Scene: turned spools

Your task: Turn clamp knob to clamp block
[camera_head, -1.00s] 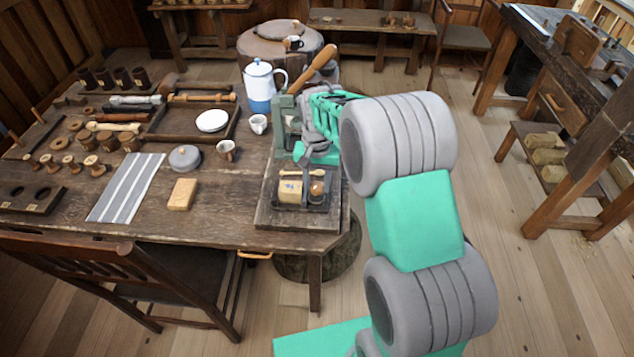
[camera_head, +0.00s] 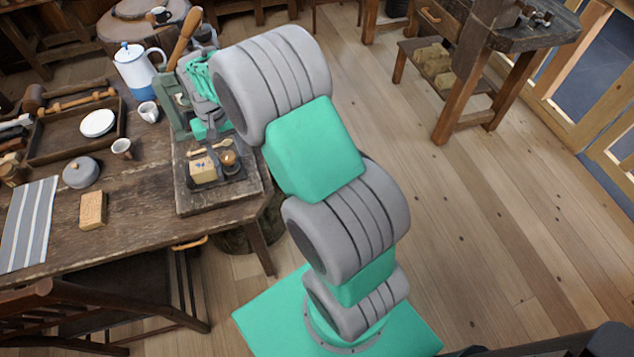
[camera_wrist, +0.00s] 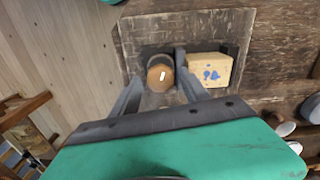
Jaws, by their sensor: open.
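The wooden clamp knob (camera_wrist: 160,76), round with a white mark on top, sits on the dark base board (camera_head: 194,202). It also shows in the head view (camera_head: 228,160). The pale block (camera_wrist: 209,69) with blue marks lies beside it, and shows in the head view (camera_head: 202,171). Whether the clamp's jaw touches the block cannot be told. My gripper (camera_wrist: 158,82) is open, its fingers appearing on either side of the knob in the wrist view. Contact with the knob is not clear. In the head view my arm partly hides the gripper.
A green press (camera_head: 171,103) with a long wooden handle stands just behind the board. A white and blue pot (camera_head: 137,72), a small cup (camera_head: 122,148), a wooden brush-like block (camera_head: 93,209) and a tray (camera_head: 62,145) are to the left. Open floor lies right of the table.

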